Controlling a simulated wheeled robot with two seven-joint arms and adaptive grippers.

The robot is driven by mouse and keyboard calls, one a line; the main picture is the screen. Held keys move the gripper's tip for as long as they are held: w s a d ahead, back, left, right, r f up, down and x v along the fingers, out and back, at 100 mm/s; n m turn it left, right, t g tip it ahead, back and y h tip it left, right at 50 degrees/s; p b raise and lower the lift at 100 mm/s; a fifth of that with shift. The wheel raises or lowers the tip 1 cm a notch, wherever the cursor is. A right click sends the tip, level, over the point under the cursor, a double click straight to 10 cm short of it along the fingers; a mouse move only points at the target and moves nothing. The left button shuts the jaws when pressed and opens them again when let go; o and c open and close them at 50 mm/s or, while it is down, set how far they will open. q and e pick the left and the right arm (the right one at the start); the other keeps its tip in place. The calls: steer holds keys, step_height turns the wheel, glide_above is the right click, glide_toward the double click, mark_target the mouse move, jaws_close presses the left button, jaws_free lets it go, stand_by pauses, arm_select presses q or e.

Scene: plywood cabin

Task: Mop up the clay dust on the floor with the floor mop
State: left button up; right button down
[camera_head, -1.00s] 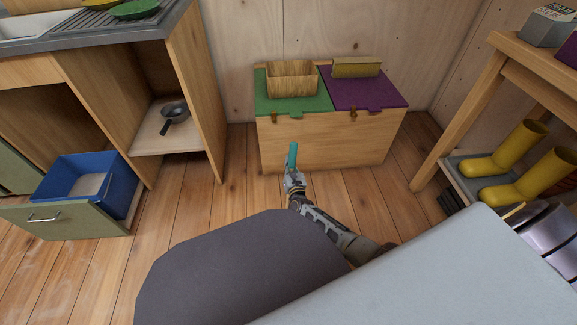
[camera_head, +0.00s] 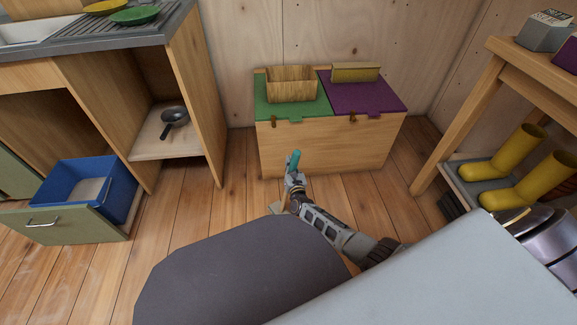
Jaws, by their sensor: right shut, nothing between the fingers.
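My right gripper (camera_head: 294,177) is shut and empty, low over the floor in front of the wooden chest. A short teal piece (camera_head: 295,160) stands up at its tip; I cannot tell whether it is part of the gripper or of something behind it. A small tan piece (camera_head: 277,209) shows just below the gripper, mostly hidden by my own body. Faint pale smears (camera_head: 72,275) on the floorboards at the lower left look like the dust. I cannot make out the floor mop for certain. My left gripper is not in view.
A chest with a green lid (camera_head: 290,110) and purple lid (camera_head: 362,94) stands against the wall. An open drawer holds a blue bin (camera_head: 75,188) at left. Yellow boots (camera_head: 512,155) stand on a low shelf at right. Floor between is clear.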

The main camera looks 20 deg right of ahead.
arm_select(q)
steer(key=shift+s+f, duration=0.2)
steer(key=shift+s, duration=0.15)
arm_select(e)
steer(key=shift+w+d+r, duration=0.1)
steer(key=shift+w+d, duration=0.5)
steer(key=shift+w, duration=0.25)
